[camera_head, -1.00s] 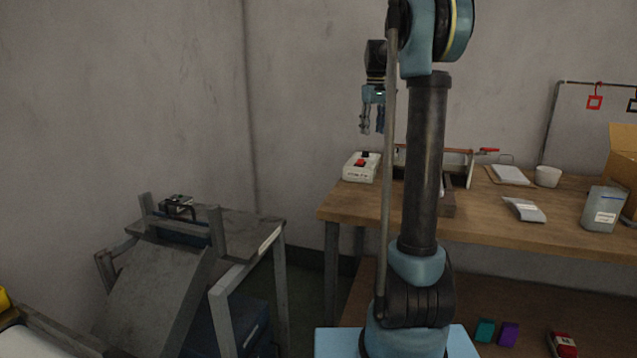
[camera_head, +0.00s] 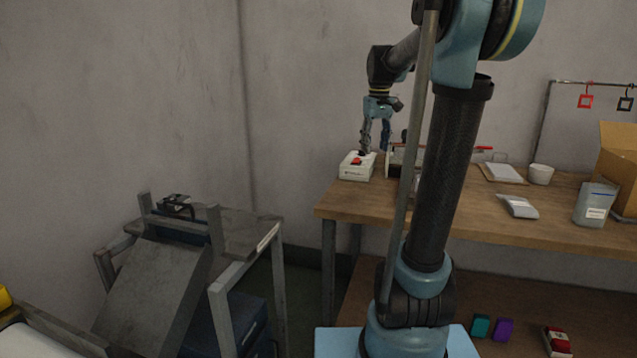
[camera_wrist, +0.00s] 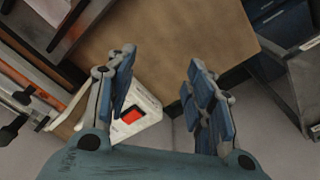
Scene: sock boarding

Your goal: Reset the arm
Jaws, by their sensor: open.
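My gripper (camera_head: 375,150) hangs pointing down above the left end of the wooden table, close over a white box with a red switch (camera_head: 356,167). Its fingers are apart and hold nothing. In the wrist view the gripper (camera_wrist: 160,85) is open, with bare tabletop between and beyond its fingers. The white box (camera_wrist: 145,110) shows there behind the left finger, partly hidden by it.
The wooden table (camera_head: 450,215) carries a white cup (camera_head: 541,174), a white packet (camera_head: 519,207), a grey labelled container (camera_head: 594,204) and a cardboard box (camera_head: 620,170). A metal ramp stand (camera_head: 155,290) is at left. Floor shows between stand and table.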

